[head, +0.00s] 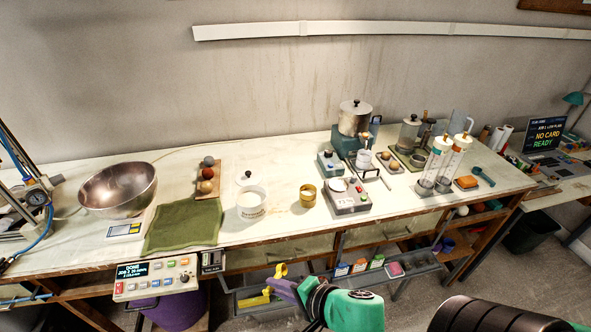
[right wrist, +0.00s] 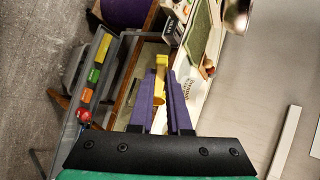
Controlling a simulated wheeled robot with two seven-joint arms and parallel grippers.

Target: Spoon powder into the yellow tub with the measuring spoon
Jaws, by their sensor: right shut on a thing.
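The yellow measuring spoon (head: 280,270) is held in my right gripper (head: 275,285), which has purple fingers and a green body. The gripper hangs in front of the bench, over the open drawer. In the right wrist view, the spoon (right wrist: 160,75) lies between the two purple fingers (right wrist: 165,90); part of it is hidden by them. The small yellow tub (head: 307,197) stands upright on the bench, beyond and above the gripper in the picture. A white labelled tub of pale powder (head: 251,212) stands to its left. My left gripper is not in view.
A green cloth (head: 180,230), a metal bowl (head: 118,190) and a small scale (head: 348,203) flank the tubs. A control box (head: 155,278) sits at the bench's front edge.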

